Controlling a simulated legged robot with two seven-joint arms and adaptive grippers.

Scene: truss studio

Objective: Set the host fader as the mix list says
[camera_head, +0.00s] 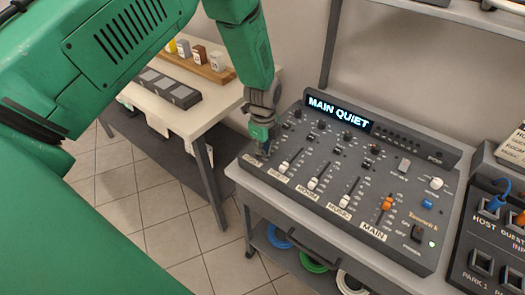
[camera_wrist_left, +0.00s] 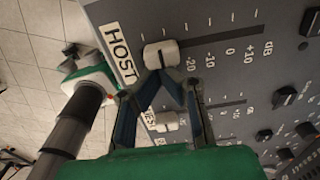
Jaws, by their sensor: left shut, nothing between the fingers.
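The dark mixer (camera_head: 330,215) lies on a light table, and its display (camera_head: 338,111) reads "MAIN QUIET". In the left wrist view, the white host fader cap (camera_wrist_left: 160,53) sits near the HOST label (camera_wrist_left: 121,50), at the low end below the -20 mark. My left gripper (camera_head: 263,150) is over the mixer's left end and hides the host fader in the head view. Its fingers (camera_wrist_left: 170,80) are shut and empty, close beside the host cap; I cannot tell if they touch it. A card with print (camera_head: 515,146) at the right edge is too small to read. My right gripper is not in view.
The guest fader cap (camera_head: 283,167) is beside the host strip. The orange main fader cap (camera_head: 387,203) is further right. A patch box (camera_head: 487,240) with plugged cables stands right of the mixer. A side table (camera_head: 185,121) holds small blocks behind my left arm. Coloured cable coils lie below.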

